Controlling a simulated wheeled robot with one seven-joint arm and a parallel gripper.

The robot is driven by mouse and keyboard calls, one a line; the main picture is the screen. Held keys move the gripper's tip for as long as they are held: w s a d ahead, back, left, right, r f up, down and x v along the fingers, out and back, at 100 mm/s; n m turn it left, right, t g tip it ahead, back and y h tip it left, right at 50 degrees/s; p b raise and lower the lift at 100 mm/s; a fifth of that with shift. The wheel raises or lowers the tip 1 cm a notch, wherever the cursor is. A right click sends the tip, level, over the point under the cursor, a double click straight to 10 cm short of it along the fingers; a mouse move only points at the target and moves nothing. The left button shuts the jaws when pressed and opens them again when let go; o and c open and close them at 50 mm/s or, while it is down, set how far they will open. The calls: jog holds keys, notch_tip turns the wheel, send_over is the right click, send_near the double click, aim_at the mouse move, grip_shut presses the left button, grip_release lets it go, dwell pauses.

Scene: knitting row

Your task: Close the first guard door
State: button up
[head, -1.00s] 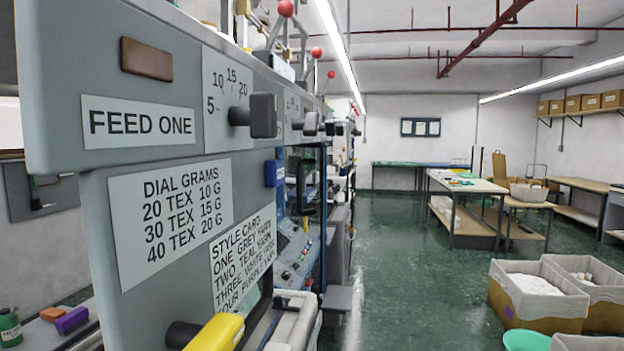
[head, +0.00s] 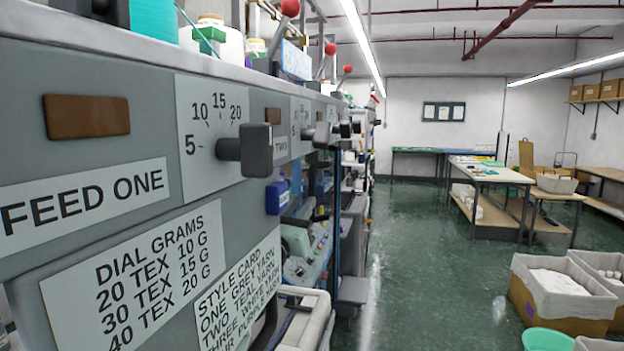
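The first machine's grey front panel (head: 130,65) fills the left of the head view, very close to me. It carries a FEED ONE label (head: 85,203), a tension dial (head: 212,127) with a dark knob (head: 246,150), and a DIAL GRAMS card (head: 140,280). A STYLE CARD sheet (head: 240,300) is to their right. I cannot pick out the first guard door or tell how far it stands open. A cream rounded frame (head: 305,318) shows at the bottom beside the panel; what it belongs to is unclear. My gripper is not in view.
More machine stations with knobs (head: 322,135) and red-ball levers (head: 290,8) recede along the left. The green floor (head: 425,270) is clear in the middle. Lined bins (head: 560,290) and a green tub (head: 548,340) stand at right. Worktables (head: 490,178) are farther back.

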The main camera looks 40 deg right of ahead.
aim_at(310, 191)
jog(key=p+x, duration=0.2)
jog(key=x, duration=0.4)
jog(key=shift+w+d, duration=0.1)
grip_shut()
